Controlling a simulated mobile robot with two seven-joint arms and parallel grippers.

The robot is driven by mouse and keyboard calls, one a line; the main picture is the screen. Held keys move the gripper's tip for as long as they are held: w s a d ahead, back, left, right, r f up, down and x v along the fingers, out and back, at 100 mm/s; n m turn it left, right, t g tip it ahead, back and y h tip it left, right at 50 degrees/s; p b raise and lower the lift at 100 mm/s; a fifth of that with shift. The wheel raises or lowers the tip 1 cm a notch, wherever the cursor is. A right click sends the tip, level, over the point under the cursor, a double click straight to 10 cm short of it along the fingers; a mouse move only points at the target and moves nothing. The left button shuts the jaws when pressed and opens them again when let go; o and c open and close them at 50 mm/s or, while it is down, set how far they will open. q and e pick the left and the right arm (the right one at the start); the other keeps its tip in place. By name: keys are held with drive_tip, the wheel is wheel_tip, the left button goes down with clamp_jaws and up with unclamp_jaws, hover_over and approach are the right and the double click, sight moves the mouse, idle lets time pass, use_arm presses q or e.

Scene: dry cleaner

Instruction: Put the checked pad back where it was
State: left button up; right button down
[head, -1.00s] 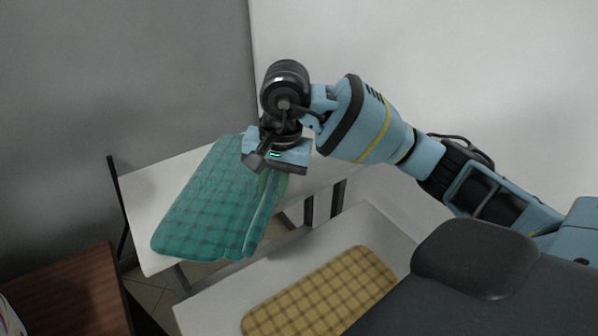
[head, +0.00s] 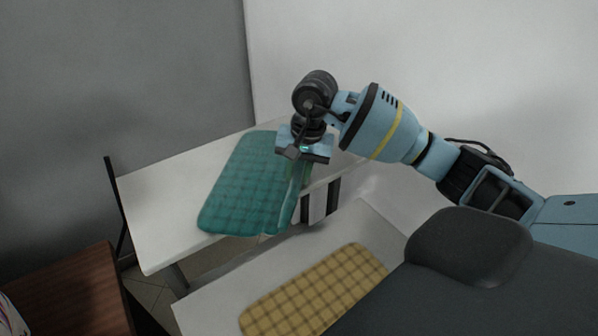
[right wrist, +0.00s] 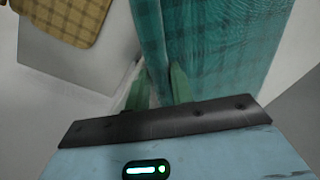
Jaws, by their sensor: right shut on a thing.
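A teal checked pad (head: 245,185) is over the white table at the back, its right edge hanging down past the table's front right side. My right gripper (head: 303,172) is above that right edge and is shut on it. In the right wrist view the green fingers (right wrist: 157,88) pinch the edge of the teal pad (right wrist: 225,45). I cannot tell whether the pad touches the table top. A yellow checked pad (head: 315,290) lies flat on a lower white surface in front and also shows in the right wrist view (right wrist: 75,15). My left gripper is out of view.
The white back table (head: 150,215) is bare at its left end. The lower white surface (head: 205,302) is clear around the yellow pad. A brown wooden table (head: 70,295) stands at the lower left. Grey and white walls close off the back.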

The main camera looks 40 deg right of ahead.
drive_tip(key=shift+f, duration=0.25)
drive_tip(key=c, duration=1.2)
unclamp_jaws()
drive_tip(key=shift+r, duration=0.15)
wheel_tip(320, 180, up, 12)
drive_tip(key=s+d, duration=0.1)
drive_tip(key=shift+s+d+f, duration=0.15)
drive_tip(key=shift+s+f, duration=0.05)
drive_tip(key=shift+s, duration=0.05)
